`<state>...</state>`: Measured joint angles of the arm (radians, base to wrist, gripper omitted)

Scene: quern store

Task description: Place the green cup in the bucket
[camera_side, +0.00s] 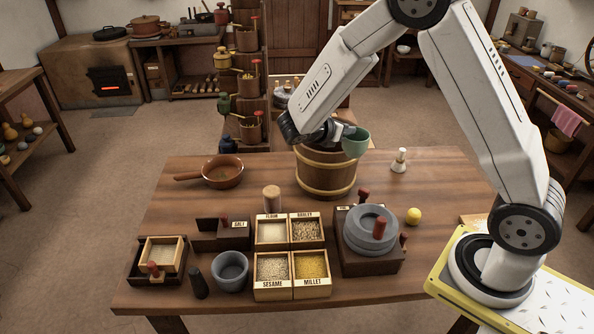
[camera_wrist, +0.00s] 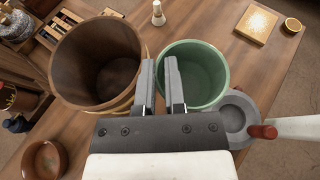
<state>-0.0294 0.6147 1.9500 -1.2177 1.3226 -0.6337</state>
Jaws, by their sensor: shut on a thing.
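The green cup (camera_side: 356,142) is held up by my gripper (camera_side: 340,132), level with the bucket's rim at its right side. In the wrist view the green cup (camera_wrist: 203,75) opens toward the camera and looks empty. My gripper (camera_wrist: 160,88) is shut on the cup's near left wall, with one finger inside it and one outside. The wooden bucket (camera_side: 325,175) stands on the table behind the grain boxes. In the wrist view the bucket (camera_wrist: 85,60) is left of the cup, and its inside looks empty. The arm hides part of the bucket's rim in the side view.
A brown pan (camera_side: 222,172) lies left of the bucket.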

